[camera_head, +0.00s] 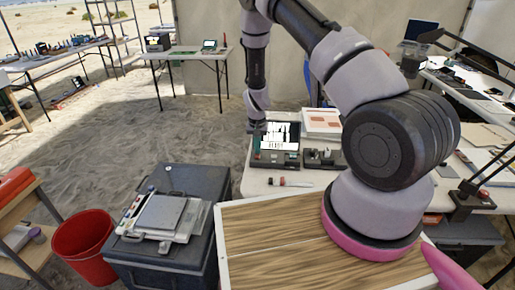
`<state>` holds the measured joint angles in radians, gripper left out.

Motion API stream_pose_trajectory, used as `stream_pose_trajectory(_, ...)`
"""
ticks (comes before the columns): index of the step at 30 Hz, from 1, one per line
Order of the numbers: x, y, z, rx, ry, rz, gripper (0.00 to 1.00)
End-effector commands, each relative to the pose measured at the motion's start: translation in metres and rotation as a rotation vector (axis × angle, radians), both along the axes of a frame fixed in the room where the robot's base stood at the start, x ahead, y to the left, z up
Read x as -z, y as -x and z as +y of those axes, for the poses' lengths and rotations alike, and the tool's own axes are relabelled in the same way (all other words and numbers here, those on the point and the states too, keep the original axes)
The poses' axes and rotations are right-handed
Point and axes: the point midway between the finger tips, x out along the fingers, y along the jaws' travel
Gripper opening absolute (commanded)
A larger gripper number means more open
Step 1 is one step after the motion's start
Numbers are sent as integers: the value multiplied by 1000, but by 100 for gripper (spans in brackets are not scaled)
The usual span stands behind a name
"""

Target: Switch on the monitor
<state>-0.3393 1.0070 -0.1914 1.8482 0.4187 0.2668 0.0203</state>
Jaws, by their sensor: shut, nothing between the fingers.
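A small monitor (277,143) stands on the near white table. It has a dark base, and its bright screen shows dark marks. My gripper (256,129) points down at the monitor's upper left edge. It is shut and empty, and its fingers look small and partly blend with the monitor. I cannot tell whether they touch it.
A dark device (322,157) stands right of the monitor, with a pale board (321,122) behind. A black case (172,181) bears grey equipment (162,217), beside a red bin (84,245).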

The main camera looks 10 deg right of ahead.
Motion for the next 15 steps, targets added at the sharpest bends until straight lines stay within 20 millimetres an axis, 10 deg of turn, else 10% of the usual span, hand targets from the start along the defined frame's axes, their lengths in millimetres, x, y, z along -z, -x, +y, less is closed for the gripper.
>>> stream_pose_trajectory(15, -5, 14, 5, 1, 0, -1, 0)
